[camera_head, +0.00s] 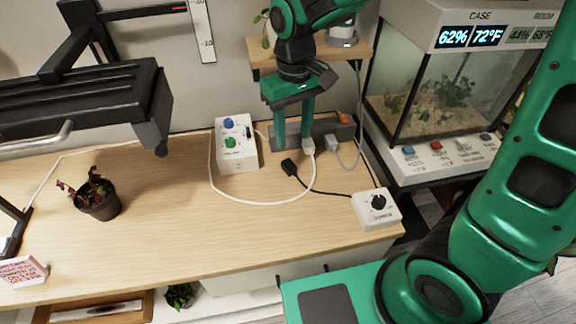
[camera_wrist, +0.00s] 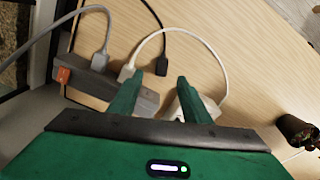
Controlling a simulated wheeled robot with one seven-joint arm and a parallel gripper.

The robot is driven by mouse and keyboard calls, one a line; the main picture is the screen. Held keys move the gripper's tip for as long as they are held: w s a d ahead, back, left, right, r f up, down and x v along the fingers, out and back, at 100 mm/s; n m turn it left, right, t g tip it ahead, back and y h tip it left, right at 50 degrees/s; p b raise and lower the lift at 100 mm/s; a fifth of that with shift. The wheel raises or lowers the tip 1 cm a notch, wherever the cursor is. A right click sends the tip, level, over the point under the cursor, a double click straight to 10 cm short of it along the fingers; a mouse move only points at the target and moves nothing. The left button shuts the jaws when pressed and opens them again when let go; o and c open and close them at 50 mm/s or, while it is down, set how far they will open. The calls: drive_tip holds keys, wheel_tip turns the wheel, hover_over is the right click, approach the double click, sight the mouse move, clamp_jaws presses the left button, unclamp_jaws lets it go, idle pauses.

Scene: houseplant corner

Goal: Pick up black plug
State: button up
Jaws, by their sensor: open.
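The black plug (camera_head: 289,167) lies on the wooden desk, with its black cable running right to a white dimmer box (camera_head: 378,207). In the wrist view the black plug (camera_wrist: 163,66) shows between and just beyond my fingertips. My gripper (camera_head: 293,146) points down, open and empty, over the desk near the power strip (camera_head: 341,131). In the wrist view my gripper (camera_wrist: 160,77) has its two green fingers apart. I cannot tell the exact height of the fingertips above the desk.
A white plug (camera_head: 308,146) and a grey plug (camera_head: 331,141) sit at the power strip, close right of my fingers. A white box with knobs (camera_head: 236,144) stands left. A potted plant (camera_head: 97,200) is farther left. The front middle of the desk is clear except for a white cable.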

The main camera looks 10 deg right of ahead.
hover_over(289, 164)
drive_tip(key=f, duration=0.6)
drive_tip(key=shift+s, duration=0.3)
drive_tip(key=shift+w+f, duration=0.2)
drive_tip(key=shift+f, duration=1.05)
drive_tip(key=shift+w+f, duration=0.15)
drive_tip(key=shift+f, duration=1.1)
clamp_jaws()
